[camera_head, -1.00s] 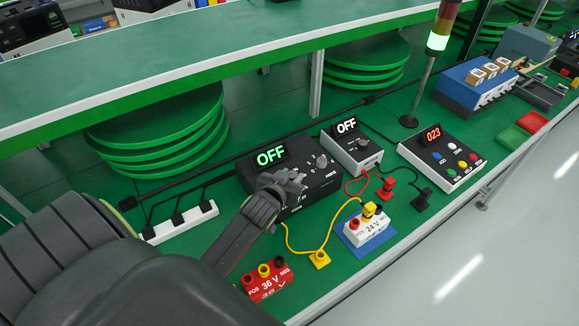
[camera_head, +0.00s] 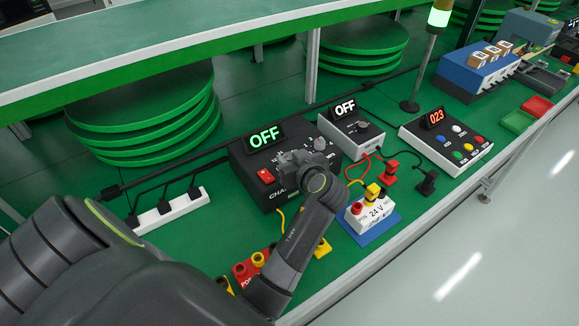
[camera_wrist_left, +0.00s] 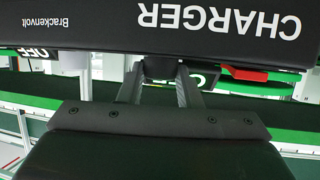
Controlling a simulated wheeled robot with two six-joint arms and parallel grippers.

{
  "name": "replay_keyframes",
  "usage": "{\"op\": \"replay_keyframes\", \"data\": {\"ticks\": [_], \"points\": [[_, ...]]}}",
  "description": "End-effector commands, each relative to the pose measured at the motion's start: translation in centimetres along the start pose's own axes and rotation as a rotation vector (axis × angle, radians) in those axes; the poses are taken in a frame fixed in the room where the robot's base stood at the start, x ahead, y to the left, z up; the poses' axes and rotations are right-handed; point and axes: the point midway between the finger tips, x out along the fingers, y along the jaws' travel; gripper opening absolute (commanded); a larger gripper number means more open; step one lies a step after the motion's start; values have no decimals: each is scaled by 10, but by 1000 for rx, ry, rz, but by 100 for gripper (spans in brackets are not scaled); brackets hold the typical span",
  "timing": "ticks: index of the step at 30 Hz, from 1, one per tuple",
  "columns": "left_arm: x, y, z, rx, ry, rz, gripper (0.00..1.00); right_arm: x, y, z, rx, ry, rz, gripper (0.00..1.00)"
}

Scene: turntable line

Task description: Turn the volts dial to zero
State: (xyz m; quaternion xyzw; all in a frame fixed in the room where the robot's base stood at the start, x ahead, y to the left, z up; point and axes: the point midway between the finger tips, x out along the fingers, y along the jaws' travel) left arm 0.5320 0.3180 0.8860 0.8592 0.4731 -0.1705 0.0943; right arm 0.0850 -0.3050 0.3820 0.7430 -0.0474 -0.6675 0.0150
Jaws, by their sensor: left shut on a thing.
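The black charger (camera_head: 258,151) stands on the green bench, its display reading OFF in green. One knob (camera_head: 319,143) shows near its right end. My left gripper (camera_head: 303,166) reaches over the charger's front and hides part of the controls. In the left wrist view, which is upside down, the fingers (camera_wrist_left: 160,75) close on a small dark dial (camera_wrist_left: 158,68) beside the charger's face (camera_wrist_left: 225,25). The dial's pointer and volts label are hidden, so I cannot tell its setting. My right gripper is out of view.
A red switch (camera_head: 266,176) is on the charger. A grey unit (camera_head: 350,135) reading OFF stands at its right. A white 24 V block (camera_head: 372,211) with cables lies in front, a red block (camera_head: 246,270) beside my forearm. A button panel (camera_head: 445,150) reading 023 stands further right.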

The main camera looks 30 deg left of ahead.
Motion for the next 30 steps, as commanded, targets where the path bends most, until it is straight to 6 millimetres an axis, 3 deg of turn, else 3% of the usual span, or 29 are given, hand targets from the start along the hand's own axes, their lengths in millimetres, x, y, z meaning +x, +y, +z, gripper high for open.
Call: {"op": "replay_keyframes", "data": {"ticks": [9, 27, 28, 30], "points": [[1, 3, 2, -54, -1, -135, 8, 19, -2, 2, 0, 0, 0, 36], [0, 2, 1, -71, -2, -174, 8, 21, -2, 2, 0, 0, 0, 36], [0, 2, 1, -71, -2, -174, 33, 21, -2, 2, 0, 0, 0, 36], [0, 2, 0, -70, -1, -174, 42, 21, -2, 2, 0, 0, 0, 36]]}}
